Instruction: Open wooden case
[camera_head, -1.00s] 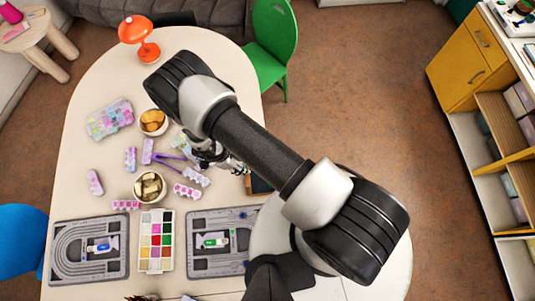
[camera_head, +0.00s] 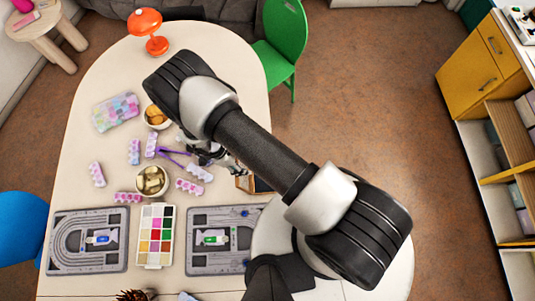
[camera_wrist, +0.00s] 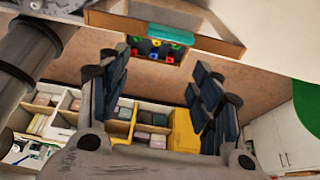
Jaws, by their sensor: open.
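The wooden case (camera_wrist: 108,19) shows at the top of the wrist view with a pale wooden rim. A teal part (camera_wrist: 180,33) lies along it, with small red, green, yellow and blue pieces in a dark section below. In the head view, a wooden edge of the case (camera_head: 240,184) shows beside my arm; the rest is largely hidden. I cannot tell how far its lid is raised. My gripper (camera_wrist: 160,88) is open, its two dark fingers wide apart with nothing between them. The case lies beyond the fingertips. In the head view my gripper (camera_head: 212,154) is partly hidden by my arm.
Two bowls (camera_head: 152,182) (camera_head: 157,117), pastel bead strips, purple tweezers (camera_head: 172,158) and a colour palette (camera_head: 155,237) lie left of my gripper. Two grey bead boards (camera_head: 88,241) (camera_head: 222,240) lie near the front. An orange lamp (camera_head: 148,30) stands at the back.

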